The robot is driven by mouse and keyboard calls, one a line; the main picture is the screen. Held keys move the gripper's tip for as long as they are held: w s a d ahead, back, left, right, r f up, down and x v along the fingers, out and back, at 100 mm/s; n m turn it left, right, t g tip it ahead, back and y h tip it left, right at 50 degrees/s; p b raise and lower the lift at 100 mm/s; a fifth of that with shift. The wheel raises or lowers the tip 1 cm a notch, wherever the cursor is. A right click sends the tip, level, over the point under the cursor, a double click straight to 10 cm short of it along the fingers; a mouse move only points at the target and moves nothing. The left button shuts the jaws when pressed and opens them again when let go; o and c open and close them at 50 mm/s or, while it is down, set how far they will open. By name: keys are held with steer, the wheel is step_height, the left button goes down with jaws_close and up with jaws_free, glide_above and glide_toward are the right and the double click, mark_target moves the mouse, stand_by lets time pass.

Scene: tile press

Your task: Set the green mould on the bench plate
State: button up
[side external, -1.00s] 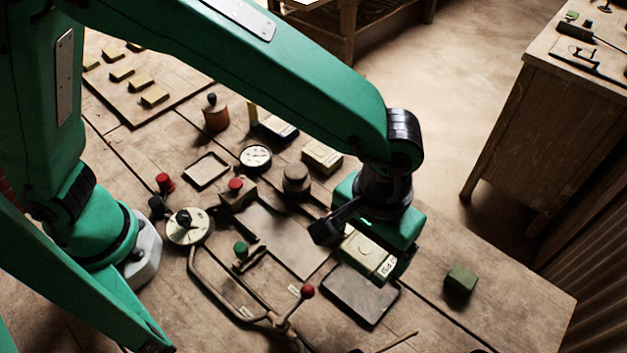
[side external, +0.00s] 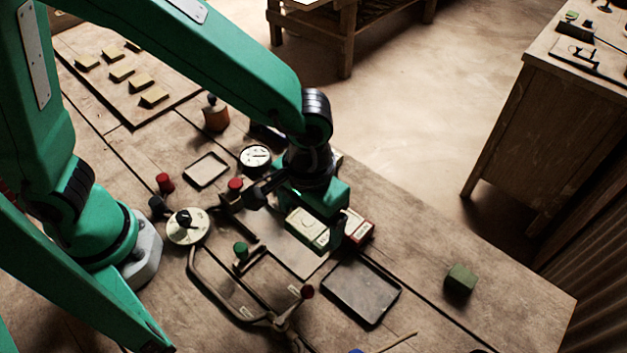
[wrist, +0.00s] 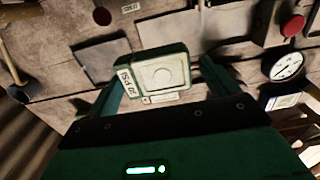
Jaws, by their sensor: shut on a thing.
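The green mould (side external: 307,228), a box with a pale top and green edges, is between the fingers of my gripper (side external: 318,222). A dark rimmed plate (side external: 360,288) lies bare to the right. I cannot tell which of these is the bench plate, or whether the mould touches anything below.
A red-edged mould (side external: 357,228) stands close to the right of my gripper. A dial gauge (side external: 255,157) is behind. A green block (side external: 461,278) lies right, with free bench around it.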

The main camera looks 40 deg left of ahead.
mark_target(292, 214)
steer(key=shift+s+a+f, duration=0.2)
steer(key=shift+s+a, duration=0.05)
steer(key=shift+a, duration=0.5)
steer(key=shift+s+a+f, duration=0.15)
steer(key=shift+s+a, duration=0.05)
steer(key=shift+a, duration=0.55)
steer(key=shift+f, duration=0.15)
steer(key=shift+f, duration=2.95)
steer(key=shift+f, duration=0.4)
steer(key=o, duration=1)
steer(key=shift+r, duration=0.15)
steer(key=shift+r, duration=3.75)
